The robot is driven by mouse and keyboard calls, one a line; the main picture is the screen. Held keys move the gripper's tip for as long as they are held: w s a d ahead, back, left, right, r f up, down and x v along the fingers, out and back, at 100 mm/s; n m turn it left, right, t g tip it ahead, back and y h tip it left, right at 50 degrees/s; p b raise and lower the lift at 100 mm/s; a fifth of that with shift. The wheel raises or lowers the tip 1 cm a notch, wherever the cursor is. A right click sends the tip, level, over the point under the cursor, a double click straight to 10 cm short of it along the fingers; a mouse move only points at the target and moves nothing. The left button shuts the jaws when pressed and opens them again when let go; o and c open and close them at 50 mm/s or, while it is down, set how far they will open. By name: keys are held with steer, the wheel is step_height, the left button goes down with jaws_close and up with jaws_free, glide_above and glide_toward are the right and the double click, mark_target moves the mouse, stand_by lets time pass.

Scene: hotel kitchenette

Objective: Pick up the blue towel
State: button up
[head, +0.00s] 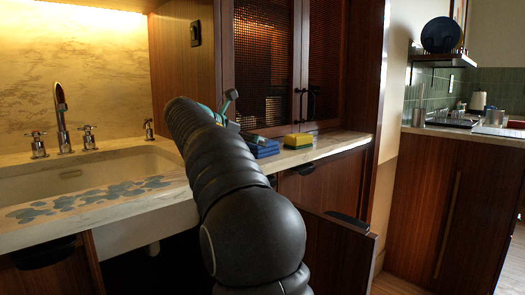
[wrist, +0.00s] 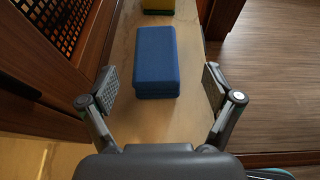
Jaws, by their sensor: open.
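The blue towel (head: 265,149) lies folded in a compact block on the marble counter, to the right of the sink. In the wrist view the blue towel (wrist: 155,62) sits between and ahead of my fingers, near the middle top. My gripper (wrist: 159,88) is open and empty, with one finger to each side of the towel's near end, apart from it. In the head view my arm hides most of the gripper (head: 230,108) and part of the counter around the towel.
A yellow and green sponge (head: 298,140) lies just beyond the towel; it also shows in the wrist view (wrist: 158,11). Lattice-door cabinets (head: 267,62) rise close behind the counter. The sink (head: 95,175) is at left. An open cabinet door (head: 338,252) stands below the counter.

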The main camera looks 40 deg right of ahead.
steer(key=shift+w+x, duration=0.2)
steer(key=shift+x, duration=2.4)
steer(key=c, duration=1.2)
